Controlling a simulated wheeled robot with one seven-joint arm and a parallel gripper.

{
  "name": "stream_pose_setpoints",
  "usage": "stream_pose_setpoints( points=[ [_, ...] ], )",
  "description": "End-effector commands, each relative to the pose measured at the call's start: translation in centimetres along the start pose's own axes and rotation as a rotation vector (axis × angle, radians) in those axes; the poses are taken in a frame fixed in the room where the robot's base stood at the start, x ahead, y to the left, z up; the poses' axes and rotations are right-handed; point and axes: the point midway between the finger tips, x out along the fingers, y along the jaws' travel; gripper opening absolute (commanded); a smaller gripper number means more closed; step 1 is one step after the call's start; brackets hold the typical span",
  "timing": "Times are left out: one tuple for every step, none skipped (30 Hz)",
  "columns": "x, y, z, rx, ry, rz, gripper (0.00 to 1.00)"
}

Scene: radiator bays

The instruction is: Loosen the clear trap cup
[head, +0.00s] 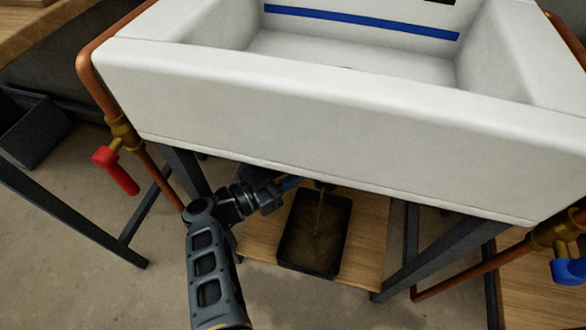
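My gripper (288,186) reaches from the lower left to just under the front edge of the white sink (330,130). A bit of blue shows at its end. Its fingers are mostly hidden by the sink's edge, so I cannot tell whether they are open or shut. I cannot make out the clear trap cup; the underside of the sink is hidden by its front wall. A small dark part (325,187) shows just below the sink edge, right of my gripper. A thin pale streak runs down from there towards a black tray (340,255).
The tray holds something brown and stands on a low wooden shelf (365,240) below the sink. A copper pipe with a red-handled valve (117,170) is on the left, one with a blue-handled valve (569,270) on the right. Dark frame legs (440,250) flank the shelf.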

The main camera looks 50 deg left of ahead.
Motion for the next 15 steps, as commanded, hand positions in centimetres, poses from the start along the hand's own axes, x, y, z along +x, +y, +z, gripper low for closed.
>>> stream_pose_setpoints(
  points=[
    [0.11, 0.10, 0.05, 0.000, -0.001, 0.003, 0.33],
    [0.10, 0.09, 0.05, 0.000, -0.001, 0.002, 0.36],
    [0.09, 0.09, 0.04, 0.000, -0.001, 0.002, 0.40],
    [0.08, 0.08, 0.04, 0.000, 0.000, 0.002, 0.43],
    [0.07, 0.07, 0.03, 0.000, 0.000, 0.002, 0.46],
    [0.06, 0.06, 0.03, 0.000, 0.000, 0.001, 0.46],
    [0.06, 0.06, 0.02, 0.000, 0.000, 0.001, 0.46],
    [0.05, 0.05, 0.02, 0.000, 0.000, 0.001, 0.46],
    [0.04, 0.04, 0.01, 0.000, 0.000, 0.001, 0.46],
    [0.04, 0.04, 0.01, 0.000, 0.000, 0.001, 0.46],
    [0.03, 0.04, 0.01, 0.000, 0.000, 0.001, 0.46],
    [-0.03, 0.02, -0.01, 0.000, 0.000, 0.000, 0.46],
    [-0.14, 0.01, -0.02, 0.000, 0.000, 0.000, 0.46],
    [-0.31, -0.01, -0.04, 0.000, 0.000, -0.001, 0.46],
    [-0.66, -0.04, -0.06, 0.000, 0.000, -0.002, 0.46]
  ],
)
